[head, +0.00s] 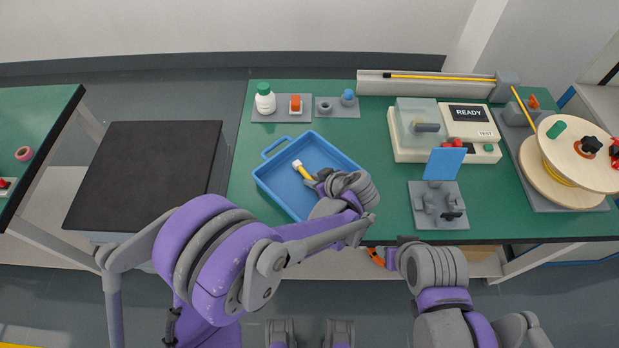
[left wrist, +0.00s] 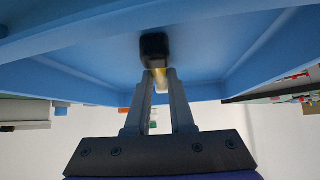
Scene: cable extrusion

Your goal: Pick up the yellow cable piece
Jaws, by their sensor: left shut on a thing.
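The yellow cable piece (head: 305,172) has a white tip in the head view and lies inside the blue tray (head: 266,184). My left gripper (head: 314,182) reaches into the tray and is shut on the cable piece. In the left wrist view, the fingers (left wrist: 160,88) sit either side of the yellow piece (left wrist: 160,76), whose far end is dark. The wrist hides the cable's near part in the head view. My right gripper (head: 391,258) is at the bench's front edge beside an orange curved thing (head: 376,257); its fingers are too small to read.
A grey fixture with a blue plate (head: 443,164) stands right of the tray. Behind it is a machine reading READY (head: 467,114). A cable spool (head: 575,158) is at the right. A white bottle (head: 265,101) stands behind the tray. Green bench (head: 247,139) is clear left of the tray.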

